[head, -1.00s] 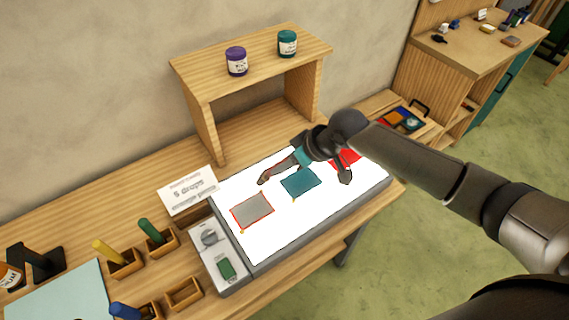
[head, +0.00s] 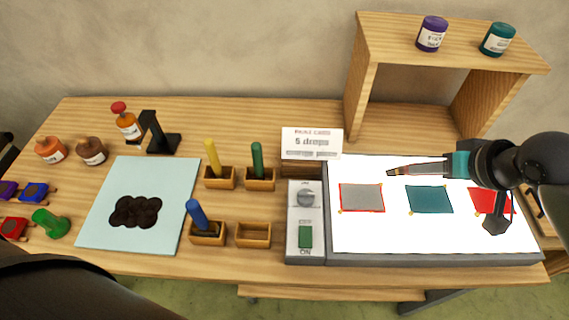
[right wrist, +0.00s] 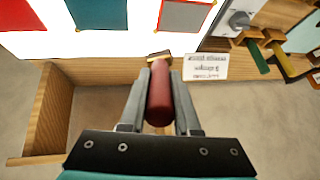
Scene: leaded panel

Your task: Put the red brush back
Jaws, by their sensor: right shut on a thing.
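The red brush (right wrist: 159,97) is in my right gripper (right wrist: 161,72), its red handle between the two fingers in the right wrist view. In the head view, my right gripper (head: 400,171) is shut on it above the white light panel (head: 375,235), near the grey and teal glass pieces. An empty wooden holder (head: 254,243) stands left of the switch box. Beside and behind it, similar holders carry a blue brush (head: 196,212), a yellow brush (head: 212,157) and a green brush (head: 257,158). My left gripper is out of view.
A switch box (head: 305,268) stands between the holders and the panel, with a card (head: 312,142) behind it. A pale blue mat (head: 178,180) with a dark blot lies at left. A wooden shelf (head: 455,62) with two jars stands behind the panel.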

